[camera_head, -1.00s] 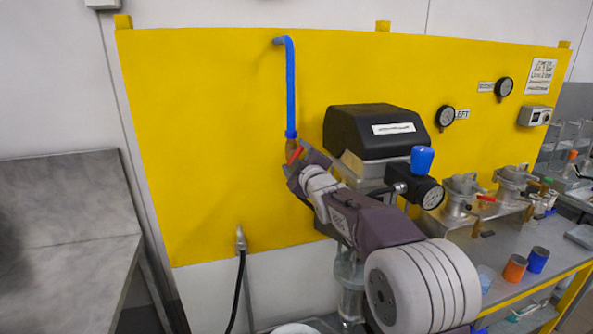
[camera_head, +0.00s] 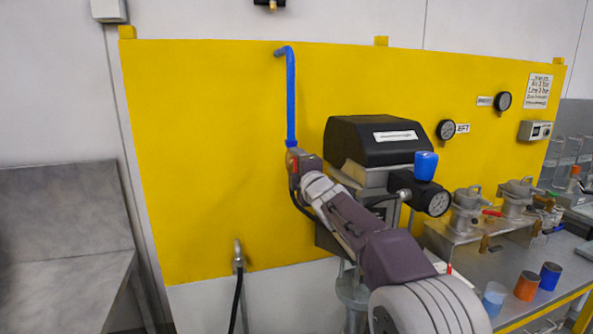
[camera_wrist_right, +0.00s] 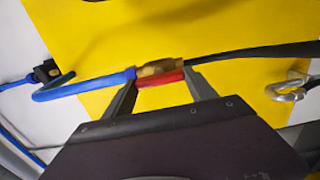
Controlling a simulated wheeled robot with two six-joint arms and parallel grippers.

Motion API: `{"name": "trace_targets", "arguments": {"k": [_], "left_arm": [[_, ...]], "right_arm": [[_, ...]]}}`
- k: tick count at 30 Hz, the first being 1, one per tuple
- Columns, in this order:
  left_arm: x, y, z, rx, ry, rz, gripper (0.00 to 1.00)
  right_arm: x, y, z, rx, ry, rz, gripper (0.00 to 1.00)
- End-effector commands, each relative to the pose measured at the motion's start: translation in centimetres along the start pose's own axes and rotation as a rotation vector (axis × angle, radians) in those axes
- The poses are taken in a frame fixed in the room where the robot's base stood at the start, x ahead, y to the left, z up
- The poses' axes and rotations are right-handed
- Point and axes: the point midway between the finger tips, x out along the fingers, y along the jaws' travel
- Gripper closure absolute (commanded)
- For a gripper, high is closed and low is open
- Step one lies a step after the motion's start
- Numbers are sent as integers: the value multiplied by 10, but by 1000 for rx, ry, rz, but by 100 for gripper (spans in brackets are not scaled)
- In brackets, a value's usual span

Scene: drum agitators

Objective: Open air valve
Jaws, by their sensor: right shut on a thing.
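The air valve is a small brass body (camera_wrist_right: 160,68) on the end of a blue pipe (camera_head: 290,95) that runs down the yellow panel. Its red handle (camera_wrist_right: 160,79) lies along the valve body, roughly in line with the pipe in the right wrist view. My right gripper (camera_wrist_right: 161,84) is shut on the red handle, one finger at each end of it. In the head view my right gripper (camera_head: 296,160) covers most of the valve. My left gripper is not in view.
A black-topped machine (camera_head: 375,140) with a blue knob (camera_head: 426,165) and gauge stands close to the right of my arm. A hose fitting (camera_head: 238,255) sits lower left on the panel. Cups (camera_head: 527,286) and metal clamps stand on the right bench. The panel left of the pipe is clear.

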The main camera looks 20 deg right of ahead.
Motion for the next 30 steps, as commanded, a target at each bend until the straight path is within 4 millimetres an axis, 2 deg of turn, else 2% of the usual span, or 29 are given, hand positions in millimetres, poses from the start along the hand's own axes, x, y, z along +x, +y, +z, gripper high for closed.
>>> {"name": "trace_targets", "arguments": {"k": [14, 15, 17, 18, 26, 30], "left_arm": [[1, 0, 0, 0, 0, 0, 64], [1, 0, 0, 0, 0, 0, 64], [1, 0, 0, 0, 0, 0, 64], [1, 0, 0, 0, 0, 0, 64], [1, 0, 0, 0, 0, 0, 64], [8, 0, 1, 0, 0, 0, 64]], "right_arm": [[0, -2, 0, -16, 0, -4, 75], [0, -2, 0, -16, 0, -4, 32], [0, -2, 0, -16, 0, -4, 15], [0, -2, 0, -16, 0, -4, 13], [0, -1, 0, -14, 0, -1, 13], [-13, -2, 0, -14, 0, 0, 13]]}}
